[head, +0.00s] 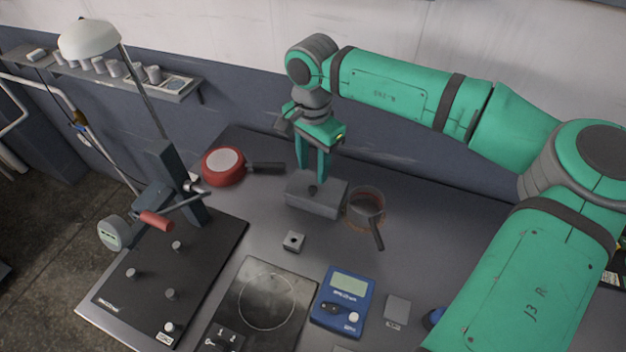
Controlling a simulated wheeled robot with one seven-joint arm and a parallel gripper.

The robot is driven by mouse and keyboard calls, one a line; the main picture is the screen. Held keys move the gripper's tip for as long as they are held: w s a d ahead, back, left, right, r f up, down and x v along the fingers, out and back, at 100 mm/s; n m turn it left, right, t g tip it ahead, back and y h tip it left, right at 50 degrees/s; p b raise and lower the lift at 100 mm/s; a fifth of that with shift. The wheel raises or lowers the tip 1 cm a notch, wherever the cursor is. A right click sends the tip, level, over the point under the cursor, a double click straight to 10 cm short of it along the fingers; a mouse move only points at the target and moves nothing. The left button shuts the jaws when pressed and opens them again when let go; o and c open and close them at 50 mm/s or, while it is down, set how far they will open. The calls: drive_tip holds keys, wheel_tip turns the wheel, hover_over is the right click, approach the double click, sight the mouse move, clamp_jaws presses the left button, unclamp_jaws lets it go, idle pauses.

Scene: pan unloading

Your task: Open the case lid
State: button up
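A grey box-shaped case (322,204) stands on the dark table near the back, and its lid looks closed. A small dark knob or latch (313,190) shows on it. My gripper (314,176) points down directly over the case. Its two teal fingers are apart with a gap between them, and nothing shows held there. The fingertips are at or just above the case's top; I cannot tell whether they touch it. The fingers hide part of the back of the lid.
A red pan (222,167) lies left of the case, and a small dark pot (366,206) stands close on its right. A small metal block (293,242), a hotplate (266,300) and a blue meter (343,302) are nearer. A lever stand (176,190) rises at left.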

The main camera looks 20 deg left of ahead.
sight(312, 189)
drive_tip(key=f, duration=0.5)
drive_tip(key=shift+d+f, duration=0.15)
drive_tip(key=shift+d, duration=0.05)
drive_tip(key=shift+s+a+f, duration=0.15)
drive_tip(key=shift+a+f, duration=0.2)
drive_tip(key=shift+f, duration=0.25)
drive_tip(key=shift+d, duration=0.1)
clamp_jaws()
